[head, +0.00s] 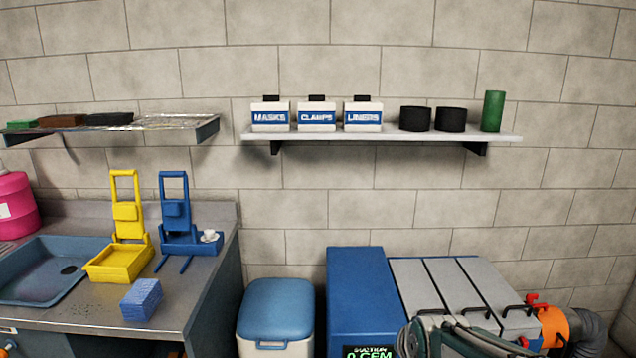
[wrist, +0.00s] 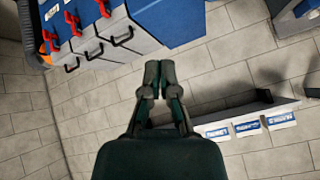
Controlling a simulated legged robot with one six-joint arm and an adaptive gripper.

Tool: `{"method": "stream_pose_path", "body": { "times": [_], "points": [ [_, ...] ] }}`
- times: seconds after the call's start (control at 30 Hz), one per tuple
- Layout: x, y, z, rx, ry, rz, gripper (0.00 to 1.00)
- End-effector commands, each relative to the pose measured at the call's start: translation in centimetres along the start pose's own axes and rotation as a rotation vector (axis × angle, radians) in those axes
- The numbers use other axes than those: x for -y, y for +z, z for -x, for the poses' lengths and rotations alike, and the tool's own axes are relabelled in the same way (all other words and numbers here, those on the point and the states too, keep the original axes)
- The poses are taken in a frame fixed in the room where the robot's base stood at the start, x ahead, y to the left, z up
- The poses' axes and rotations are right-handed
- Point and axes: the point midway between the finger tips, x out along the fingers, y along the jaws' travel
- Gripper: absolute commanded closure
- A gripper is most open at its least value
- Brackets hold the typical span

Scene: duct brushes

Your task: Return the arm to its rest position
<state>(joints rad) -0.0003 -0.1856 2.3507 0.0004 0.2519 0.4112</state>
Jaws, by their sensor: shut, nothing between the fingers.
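My gripper (wrist: 158,78) shows in the wrist view, its two dark green fingers together at the tips with nothing held between them. It is in free space, apart from the wall and the blue and grey cabinet. In the head view, part of my arm shows at the bottom edge, right of centre, in front of the grey-lidded cabinet (head: 425,283). I cannot make out the fingertips there.
A wall shelf (head: 390,137) holds labelled boxes (head: 317,115), black cylinders (head: 415,118) and a green cylinder (head: 493,111). A counter with a sink (head: 38,270) and yellow (head: 122,262) and blue (head: 177,240) stands is at left. A blue-lidded bin (head: 277,308) stands between.

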Motion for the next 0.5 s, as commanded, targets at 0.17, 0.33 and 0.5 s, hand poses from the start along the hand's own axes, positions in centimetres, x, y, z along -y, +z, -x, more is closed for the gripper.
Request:
{"method": "stream_pose_path", "body": {
  "times": [0.17,0.33,0.5],
  "points": [
    [-1.0,2.4,5.9,0.062,0.022,0.132,1.0],
    [-2.4,5.5,10.7,0.133,0.039,0.258,1.0],
    [-3.7,8.5,14.3,0.195,0.046,0.364,1.0]
  ]
}}
